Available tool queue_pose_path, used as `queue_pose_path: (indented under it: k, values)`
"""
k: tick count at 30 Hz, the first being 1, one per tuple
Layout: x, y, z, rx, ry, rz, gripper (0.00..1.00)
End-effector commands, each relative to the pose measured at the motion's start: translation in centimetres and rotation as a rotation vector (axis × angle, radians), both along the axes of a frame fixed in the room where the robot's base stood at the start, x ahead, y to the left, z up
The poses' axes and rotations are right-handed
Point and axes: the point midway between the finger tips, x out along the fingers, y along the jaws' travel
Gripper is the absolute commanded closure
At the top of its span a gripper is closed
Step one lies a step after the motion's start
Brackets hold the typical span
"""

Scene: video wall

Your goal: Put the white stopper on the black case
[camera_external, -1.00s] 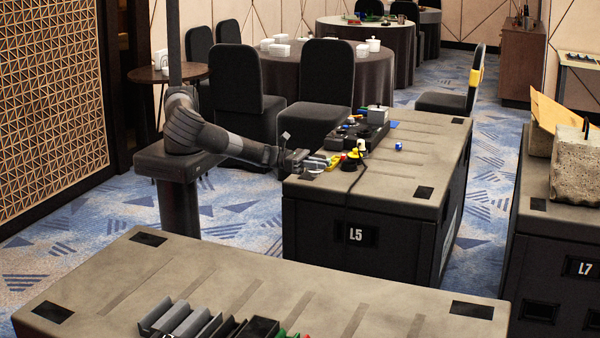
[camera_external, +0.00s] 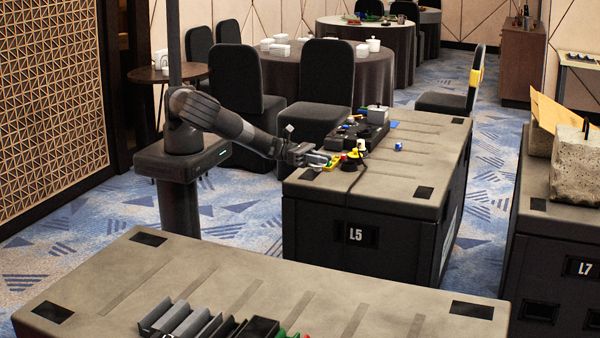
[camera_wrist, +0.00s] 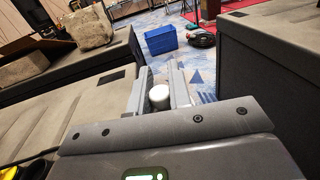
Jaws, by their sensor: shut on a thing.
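My gripper (camera_external: 322,161) is at the left edge of the dark table marked L5. In the wrist view my gripper (camera_wrist: 158,92) has its two fingers closed around a small white round-topped piece, the white stopper (camera_wrist: 158,98). In the outside view the stopper is too small to tell apart from the fingers. The black case (camera_external: 374,133) appears to be the dark block farther back on the same table, up and to the right of my gripper and apart from it. A pale box (camera_external: 377,114) stands on or behind it. The case cannot be made out in the wrist view.
A yellow item (camera_external: 329,166) lies close to my fingers, and a yellow-black one (camera_external: 352,163) with a dark cable is just right. A small blue-white item (camera_external: 398,146) lies further right. The table's right side (camera_external: 425,155) is clear. Chairs stand behind.

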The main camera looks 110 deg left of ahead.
Motion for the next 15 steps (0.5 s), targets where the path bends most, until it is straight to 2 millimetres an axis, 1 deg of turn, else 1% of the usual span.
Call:
queue_pose_path:
  k: [1,3,5,6,9,15]
  values:
    - [1.1,0.6,1.7,0.0,-0.006,-0.008,1.0]
    - [2.6,1.9,3.2,0.002,-0.004,0.002,1.0]
    - [4.0,3.5,3.8,0.004,-0.001,0.039,1.0]
    - [4.9,4.7,3.8,0.005,0.001,0.076,1.0]
    - [6.5,7.3,3.2,0.006,0.004,0.172,1.0]
    - [8.4,11.9,1.4,0.007,0.004,0.363,1.0]
